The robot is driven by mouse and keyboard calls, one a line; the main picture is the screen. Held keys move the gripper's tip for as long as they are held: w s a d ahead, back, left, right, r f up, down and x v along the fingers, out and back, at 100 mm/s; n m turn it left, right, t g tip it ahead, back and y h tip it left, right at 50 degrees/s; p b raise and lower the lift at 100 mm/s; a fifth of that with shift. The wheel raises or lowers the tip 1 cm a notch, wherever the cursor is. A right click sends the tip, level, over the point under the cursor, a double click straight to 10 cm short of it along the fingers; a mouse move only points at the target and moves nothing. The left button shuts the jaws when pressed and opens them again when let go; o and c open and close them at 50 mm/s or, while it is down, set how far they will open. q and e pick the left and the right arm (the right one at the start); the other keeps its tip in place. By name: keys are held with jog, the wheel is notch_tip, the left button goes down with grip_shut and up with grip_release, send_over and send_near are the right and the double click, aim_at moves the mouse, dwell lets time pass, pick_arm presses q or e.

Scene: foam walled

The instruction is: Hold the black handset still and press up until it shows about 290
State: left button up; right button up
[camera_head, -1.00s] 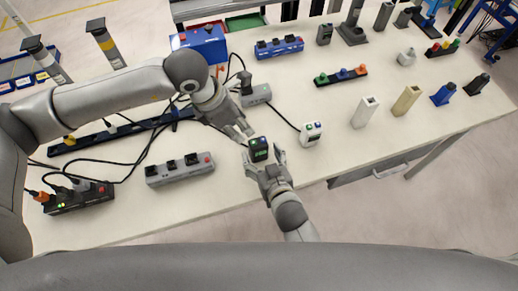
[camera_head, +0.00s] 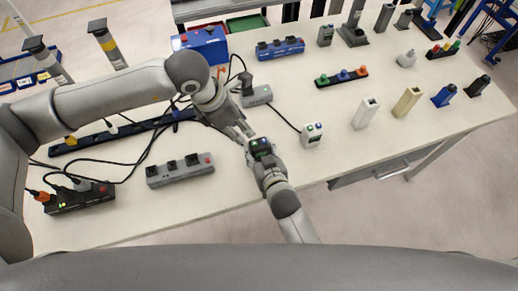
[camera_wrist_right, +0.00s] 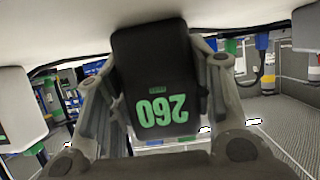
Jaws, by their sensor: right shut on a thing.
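The black handset (camera_head: 260,146) is near the table's front edge in the head view, with small coloured buttons on its top and a green display on its near face. In the right wrist view the handset (camera_wrist_right: 155,65) fills the middle, and its upside-down green digits read 260. My right gripper (camera_head: 262,158) is shut on the handset, a finger along each side. My left gripper (camera_head: 245,132) is just left of and behind the handset, its fingertips close to the handset's top. Whether it touches a button is not clear, nor how far its fingers are apart.
A white handset (camera_head: 311,134) stands to the right. A grey power strip (camera_head: 180,170) lies to the left, and a grey cabled box (camera_head: 256,96) lies behind. Black cables cross the left side. The white table (camera_head: 240,190) is bare along its front edge.

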pick_arm(q)
grip_shut()
dwell(1.4)
